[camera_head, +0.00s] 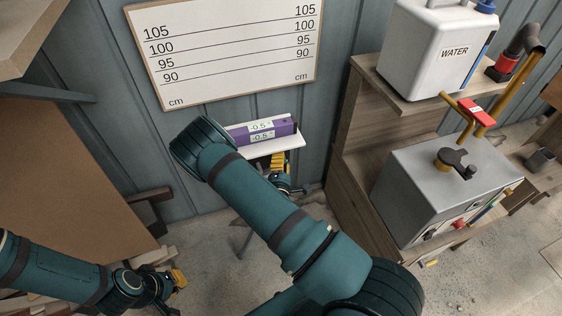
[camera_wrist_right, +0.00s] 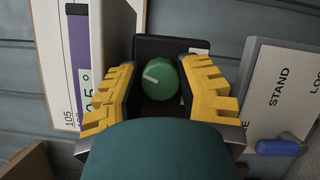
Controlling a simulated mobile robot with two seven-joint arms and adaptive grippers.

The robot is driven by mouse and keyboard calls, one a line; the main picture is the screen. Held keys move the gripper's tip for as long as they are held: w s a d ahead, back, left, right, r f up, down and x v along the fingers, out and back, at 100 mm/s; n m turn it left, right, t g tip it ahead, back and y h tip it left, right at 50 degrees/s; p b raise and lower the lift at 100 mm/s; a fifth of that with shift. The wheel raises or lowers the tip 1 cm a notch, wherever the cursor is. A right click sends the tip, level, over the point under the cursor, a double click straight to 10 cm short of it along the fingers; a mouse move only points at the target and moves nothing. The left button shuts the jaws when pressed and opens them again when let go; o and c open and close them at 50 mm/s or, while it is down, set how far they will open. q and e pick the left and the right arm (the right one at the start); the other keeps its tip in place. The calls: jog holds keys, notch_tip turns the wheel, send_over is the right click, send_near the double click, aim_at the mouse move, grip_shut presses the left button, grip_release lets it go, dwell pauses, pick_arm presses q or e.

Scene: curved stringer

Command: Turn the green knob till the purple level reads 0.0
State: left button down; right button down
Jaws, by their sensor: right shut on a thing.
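The purple level (camera_head: 262,131) lies on a white shelf (camera_head: 275,149) against the wall, and its displays read -0.5. In the right wrist view, part of the level (camera_wrist_right: 79,45) shows sideways at the left. The green knob (camera_wrist_right: 161,80) with a white pointer mark sits between the yellow fingers of my right gripper (camera_wrist_right: 160,86), which is shut on it. In the head view my right gripper (camera_head: 281,165) is just below the shelf, and the knob is hidden. My left gripper (camera_head: 176,280) is low at the left, away from the level; its opening is unclear.
A white measuring board (camera_head: 225,45) hangs above the shelf. A panel marked STAND (camera_wrist_right: 280,90) with a blue lever (camera_wrist_right: 278,147) is right of the knob. Wooden shelving (camera_head: 345,140) at the right holds a WATER container (camera_head: 440,50) and a grey box (camera_head: 430,190).

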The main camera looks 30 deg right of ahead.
jog(key=shift+r+n+t, duration=0.1)
jog(key=shift+n+t, duration=0.8)
jog(key=shift+n, duration=1.2)
jog(key=c, duration=1.7)
grip_release()
jog(key=shift+d, duration=0.1)
jog(key=o, duration=1.1)
jog(key=shift+o, duration=0.2)
jog(key=v, duration=0.8)
jog(key=shift+f, duration=0.2)
